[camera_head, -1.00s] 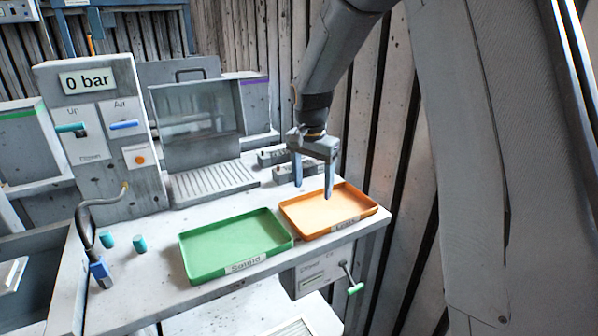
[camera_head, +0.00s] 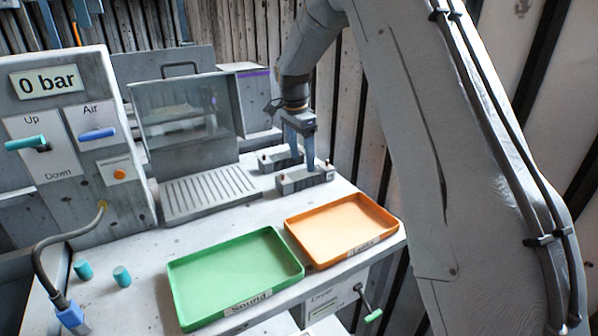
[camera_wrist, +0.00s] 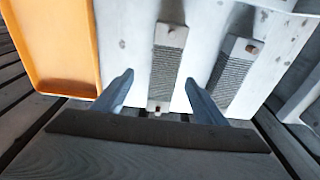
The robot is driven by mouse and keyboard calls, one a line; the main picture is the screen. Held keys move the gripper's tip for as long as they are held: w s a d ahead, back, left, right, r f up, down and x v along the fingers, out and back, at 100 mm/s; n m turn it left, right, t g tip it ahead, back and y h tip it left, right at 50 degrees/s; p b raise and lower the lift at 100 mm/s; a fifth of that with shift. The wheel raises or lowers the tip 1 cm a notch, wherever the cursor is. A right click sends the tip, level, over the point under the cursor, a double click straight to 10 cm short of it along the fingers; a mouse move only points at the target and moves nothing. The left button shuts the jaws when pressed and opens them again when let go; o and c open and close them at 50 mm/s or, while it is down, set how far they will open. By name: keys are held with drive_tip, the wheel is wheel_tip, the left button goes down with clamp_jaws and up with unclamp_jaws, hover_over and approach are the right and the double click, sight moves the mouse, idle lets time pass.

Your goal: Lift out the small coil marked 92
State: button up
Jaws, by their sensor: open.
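No coil with a readable 92 shows in either view. My gripper (camera_head: 302,163) is open and empty, fingers down, by two low grey blocks at the back right of the bench. The nearer block (camera_head: 312,179) and the farther block (camera_head: 270,164) each carry small brown pegs. In the wrist view the fingertips (camera_wrist: 159,78) stand apart, with one ribbed block (camera_wrist: 166,75) running between them. The other ribbed block (camera_wrist: 231,75) lies to the right. Whether the fingers touch either block I cannot tell.
A green tray (camera_head: 180,292) labelled Sound and an orange tray (camera_head: 392,236) stand at the front. Two teal cylinders (camera_head: 122,276) stand at the left. A clear-fronted box (camera_head: 185,118) with a slotted plate and a "0 bar" panel (camera_head: 48,82) are behind. A green-tipped handle (camera_head: 373,315) juts from the front.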

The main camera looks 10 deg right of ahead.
sight(306, 173)
drive_tip(key=shift+w+d+f, duration=0.1)
drive_tip(key=shift+w, duration=0.2)
drive_tip(key=shift+w+d+f, duration=0.15)
drive_tip(key=shift+f, duration=0.15)
wheel_tip(306, 173, down, 2)
drive_tip(key=shift+f+p, duration=0.15)
drive_tip(key=shift+p, duration=0.5)
drive_tip(key=shift+w+d+f+p, duration=0.1)
drive_tip(key=shift+d+f+p, duration=0.15)
drive_tip(key=shift+f, duration=0.5)
drive_tip(key=shift+w+d+f+p, duration=0.15)
drive_tip(key=shift+f+p, duration=0.25)
drive_tip(key=shift+f, duration=0.35)
drive_tip(key=shift+w+d+f+p, duration=0.1)
drive_tip(key=shift+d+f+p, duration=0.15)
drive_tip(key=shift+f, duration=0.5)
drive_tip(key=c, duration=1.5)
drive_tip(key=shift+r, duration=0.15)
wheel_tip(306, 173, up, 10)
drive_tip(key=b, duration=0.3)
